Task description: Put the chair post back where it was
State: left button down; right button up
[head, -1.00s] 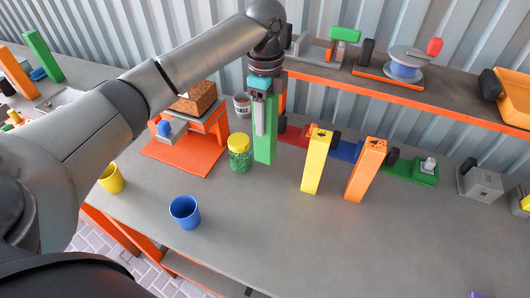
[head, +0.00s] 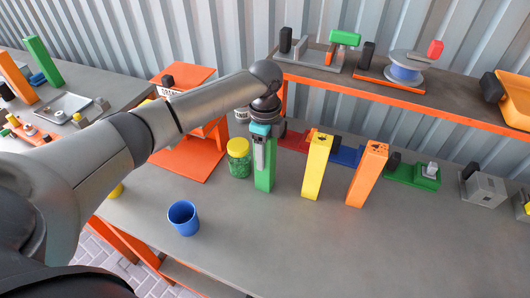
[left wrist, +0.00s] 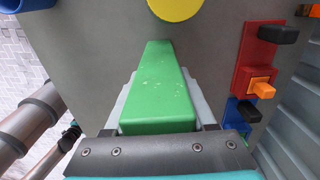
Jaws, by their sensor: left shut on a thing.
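The green post (head: 265,178) stands upright in my left gripper (head: 262,155), in front of the red clamp. The gripper is shut around its upper part. In the left wrist view the same green post (left wrist: 160,85) runs away from the jaws toward the table. I cannot tell whether its lower end touches the tabletop. A yellow post (head: 317,170) and an orange post (head: 366,178) stand to its right, tilted slightly in the picture. Which of these is called the chair post is not marked. My right gripper is out of view.
A green jar with a yellow lid (head: 238,148) stands close left of the held post. Red (head: 293,141), blue (head: 345,154) and green (head: 415,177) fixtures line the back. A blue cup (head: 183,217) stands in front. The table's front right is clear.

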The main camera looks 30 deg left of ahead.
pick_arm(q)
jog(key=shift+c, duration=1.1)
grip_release()
jog(key=shift+f, duration=0.15)
notch_tip(320, 180, up, 12)
jog(key=shift+r+p, duration=0.2)
jog(key=shift+p, duration=0.55)
